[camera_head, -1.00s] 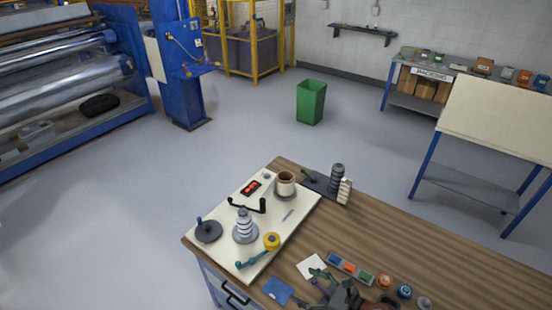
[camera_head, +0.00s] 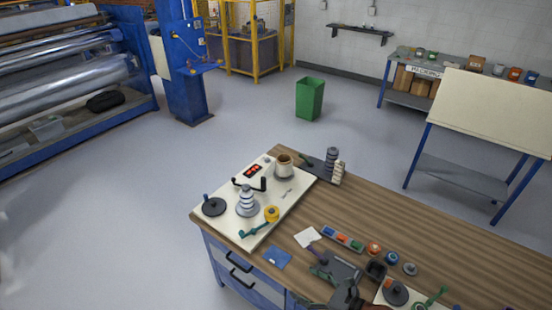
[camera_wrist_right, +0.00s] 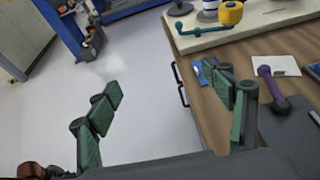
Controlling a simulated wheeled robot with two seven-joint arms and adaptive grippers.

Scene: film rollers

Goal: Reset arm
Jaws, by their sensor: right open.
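My right gripper (camera_head: 328,286) is at the bottom edge of the head view, near the bench's front edge. In the right wrist view its two green-padded fingers stand wide apart with nothing between them (camera_wrist_right: 168,98). Floor shows through the gap, and the bench front lies by the right finger. My left gripper is not in view.
A blue card (camera_head: 277,257), a purple-handled tool (camera_head: 317,250) and a row of coloured blocks (camera_head: 342,239) lie near my right gripper. A second board with a dark disc (camera_head: 396,292) is at the lower right. Open floor (camera_head: 110,220) lies left of the bench.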

